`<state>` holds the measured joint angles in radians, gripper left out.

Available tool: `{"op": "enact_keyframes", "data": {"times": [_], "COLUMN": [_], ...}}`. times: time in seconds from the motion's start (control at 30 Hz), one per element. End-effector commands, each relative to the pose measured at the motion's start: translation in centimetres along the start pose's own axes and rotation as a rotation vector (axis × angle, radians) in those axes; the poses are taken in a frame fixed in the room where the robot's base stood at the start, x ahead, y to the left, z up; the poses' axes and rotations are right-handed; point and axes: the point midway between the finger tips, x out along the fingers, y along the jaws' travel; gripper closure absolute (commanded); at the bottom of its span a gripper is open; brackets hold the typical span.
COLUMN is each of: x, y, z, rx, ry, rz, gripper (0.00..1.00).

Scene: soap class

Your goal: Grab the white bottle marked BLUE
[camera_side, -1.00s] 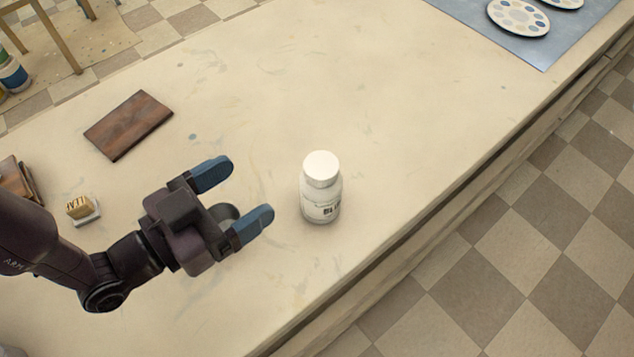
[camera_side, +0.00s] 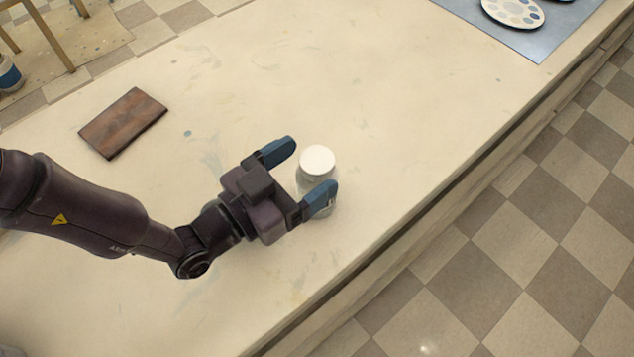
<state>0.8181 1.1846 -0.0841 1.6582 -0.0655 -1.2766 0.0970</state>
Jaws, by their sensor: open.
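The white bottle (camera_side: 317,162) stands upright on the cream table, near its right-hand edge. Its round white cap shows clearly, but its label is hidden behind a finger of my gripper. My gripper (camera_side: 299,169) is open, with its two blue fingertips on either side of the bottle. The near finger covers the lower front of the bottle. The far finger lies to the upper left of the cap. I cannot tell whether either finger touches the bottle.
A brown wooden board (camera_side: 123,123) lies on the table (camera_side: 400,110) at the left. A blue mat (camera_side: 505,32) with a paint palette (camera_side: 513,11) is at the top right. The table's edge drops to a checkered floor on the right. The table beyond the bottle is clear.

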Motion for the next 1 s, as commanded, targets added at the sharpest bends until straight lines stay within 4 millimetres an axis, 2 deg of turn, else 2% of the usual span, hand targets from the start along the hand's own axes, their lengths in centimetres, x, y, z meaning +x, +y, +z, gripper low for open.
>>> {"op": "enact_keyframes", "data": {"times": [0.2,0.5,0.83,0.87,1.0], "x": [2.5,2.8,2.8,2.8,2.9], "y": [-0.1,-0.1,-0.1,-0.1,-0.1], "z": [0.2,0.2,0.1,0.1,0.0], "rx": [0.000,0.000,0.000,0.000,0.000], "ry": [0.002,0.000,0.000,0.000,0.005], "rz": [0.000,0.000,0.000,0.000,0.000], "gripper": [0.21,0.21,0.96,1.00,1.00]}}
